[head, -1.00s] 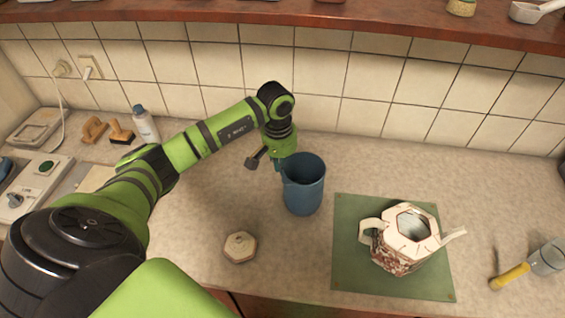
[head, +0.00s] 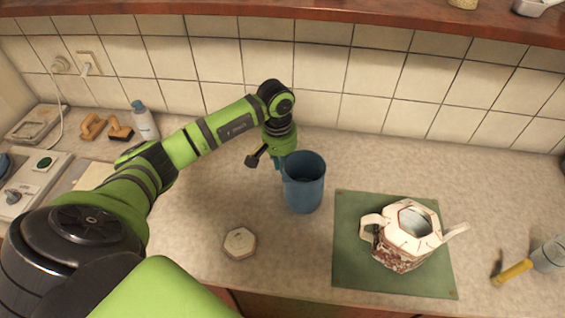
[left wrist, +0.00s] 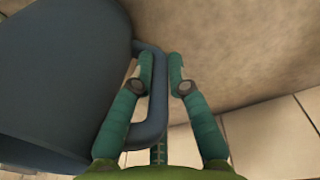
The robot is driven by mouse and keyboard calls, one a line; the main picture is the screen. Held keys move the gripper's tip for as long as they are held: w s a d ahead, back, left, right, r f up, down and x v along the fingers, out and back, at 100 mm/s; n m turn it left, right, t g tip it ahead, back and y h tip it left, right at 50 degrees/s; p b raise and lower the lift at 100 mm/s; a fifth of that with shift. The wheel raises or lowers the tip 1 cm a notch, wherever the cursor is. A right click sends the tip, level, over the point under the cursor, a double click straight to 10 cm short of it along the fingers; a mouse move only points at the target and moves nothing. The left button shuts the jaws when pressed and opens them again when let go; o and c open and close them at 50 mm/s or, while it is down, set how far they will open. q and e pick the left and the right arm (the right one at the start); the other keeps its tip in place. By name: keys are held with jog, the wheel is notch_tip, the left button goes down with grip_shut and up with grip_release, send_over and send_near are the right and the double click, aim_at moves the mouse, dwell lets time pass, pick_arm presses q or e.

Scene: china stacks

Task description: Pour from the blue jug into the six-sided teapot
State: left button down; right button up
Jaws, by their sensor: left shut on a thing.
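The blue jug (head: 303,188) is upright and open-topped in the middle of the counter; I cannot tell whether its base touches the counter. My left gripper (head: 279,163) is at its left side, shut on the jug's handle. In the left wrist view the fingers (left wrist: 160,75) are on either side of the handle (left wrist: 156,110), beside the jug's wall (left wrist: 60,80). The six-sided teapot (head: 405,249), white with a reddish-brown pattern, stands lidless on a green mat (head: 350,275), its spout to the right. My right gripper is not in view.
A six-sided lid (head: 239,243) lies on the counter left of the mat. A yellow-handled tool (head: 515,270) lies at the right. A white bottle (head: 145,122) and brushes (head: 119,131) stand at the back left. A tiled wall and shelf (head: 300,22) bound the back.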

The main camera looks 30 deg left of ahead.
pick_arm(q)
jog(key=c, duration=1.1)
grip_release()
jog(key=shift+s+f, duration=0.15)
jog(key=r, duration=1.2)
jog(key=shift+s+a+r, duration=0.2)
jog(key=shift+s+a, duration=0.1)
